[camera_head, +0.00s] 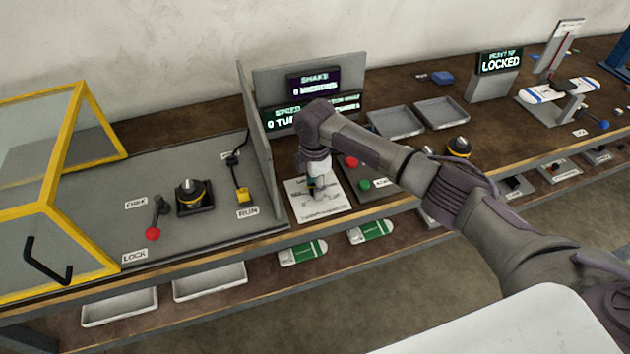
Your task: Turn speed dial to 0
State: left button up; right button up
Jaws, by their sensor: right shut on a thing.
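My right gripper (319,188) points down over a white marked plate (304,206) at the front of the bench. It is shut on the speed dial, which its fingers and wrist mostly hide, so I cannot read where the dial points. Behind it, a green-lit display (283,118) reads "SPEED" with a 0 at its left; my arm covers part of this display. A purple display (314,84) above it reads "SHAKE 0 MICRONS". My left gripper is not in view.
Red (351,162) and green (365,184) buttons sit close to the right of my gripper. A grey upright panel (262,150) stands close to its left. Further left are a red-knobbed lever (153,234) and a yellow-framed guard (100,120). Grey trays (396,122) lie behind my forearm.

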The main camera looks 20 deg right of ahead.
jog(key=n, duration=0.4)
jog(key=shift+n+p, duration=0.3)
jog(key=n, duration=0.4)
jog(key=shift+n, duration=0.3)
jog(key=o, duration=1.2)
jog(key=shift+s, duration=0.1)
jog(key=shift+c, duration=0.2)
notch_tip(320, 180, up, 12)
